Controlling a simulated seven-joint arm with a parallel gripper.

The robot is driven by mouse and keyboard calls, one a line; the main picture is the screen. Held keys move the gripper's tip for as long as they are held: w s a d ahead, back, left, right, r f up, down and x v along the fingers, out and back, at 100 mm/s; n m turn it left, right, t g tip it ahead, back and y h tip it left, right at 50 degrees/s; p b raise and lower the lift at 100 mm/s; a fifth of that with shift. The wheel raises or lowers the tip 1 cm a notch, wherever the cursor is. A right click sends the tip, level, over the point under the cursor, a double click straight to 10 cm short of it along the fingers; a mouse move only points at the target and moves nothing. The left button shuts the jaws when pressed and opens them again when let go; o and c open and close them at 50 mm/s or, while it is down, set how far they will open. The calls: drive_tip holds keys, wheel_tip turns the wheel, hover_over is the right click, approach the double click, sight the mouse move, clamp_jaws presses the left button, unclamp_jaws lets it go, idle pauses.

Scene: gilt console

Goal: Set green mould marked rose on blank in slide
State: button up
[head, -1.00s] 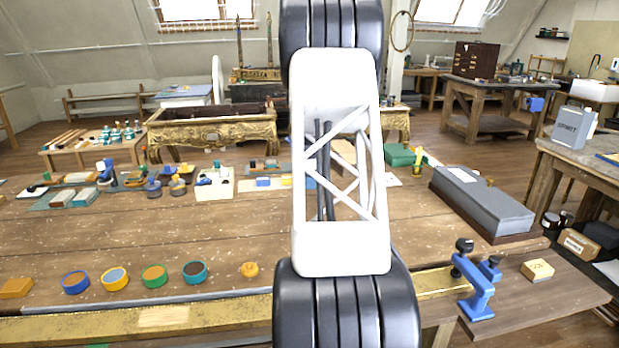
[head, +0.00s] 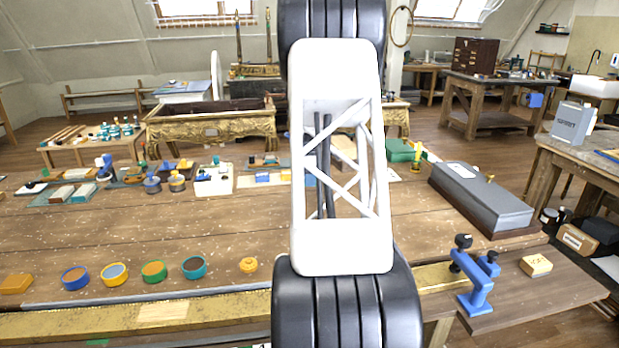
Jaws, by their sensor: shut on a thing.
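My gripper is out of view; only my own arm shows, rising through the middle of the head view. I cannot make out a green mould marked rose. A small green patch (head: 97,343) and a small pale patch with dark marks (head: 260,345) show at the bottom edge, too cut off to name. A pale wooden blank (head: 163,312) lies on the long gilt rail (head: 60,327) at the front of the bench, left of my arm. Whether this rail is the slide is unclear.
Several round tubs, including a green-rimmed one (head: 153,272), and a yellow knob-like piece (head: 249,265) stand behind the rail. A blue clamp (head: 478,280) and a marked yellow block (head: 536,265) are at right. A grey case (head: 480,195) lies behind them. The mid-bench is largely clear.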

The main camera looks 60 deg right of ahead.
sight(270, 157)
drive_tip(key=shift+w+d, duration=0.1)
drive_tip(key=w+d+r+m, duration=0.1)
drive_tip(key=w+d+m, duration=0.1)
drive_tip(key=w, duration=0.2)
drive_tip(key=w+d+r+m, duration=0.1)
drive_tip(key=w+d+m, duration=0.2)
drive_tip(key=w, duration=0.2)
drive_tip(key=w+d+r+m, duration=0.2)
drive_tip(key=w+d+m, duration=0.1)
drive_tip(key=w, duration=0.2)
drive_tip(key=shift+w, duration=0.25)
drive_tip(key=w+d+r+m, duration=0.1)
drive_tip(key=w+d+m, duration=0.1)
drive_tip(key=w+m, duration=0.2)
drive_tip(key=w+d+r+m, duration=0.1)
drive_tip(key=w+m, duration=0.3)
drive_tip(key=w, duration=0.6)
drive_tip(key=shift+w+d+r+m, duration=0.15)
drive_tip(key=shift+d+r+m, duration=0.25)
drive_tip(key=shift+r, duration=0.15)
drive_tip(key=shift+f, duration=0.3)
drive_tip(key=shift+f, duration=3.45)
drive_tip(key=shift+f, duration=0.3)
drive_tip(key=o, duration=1)
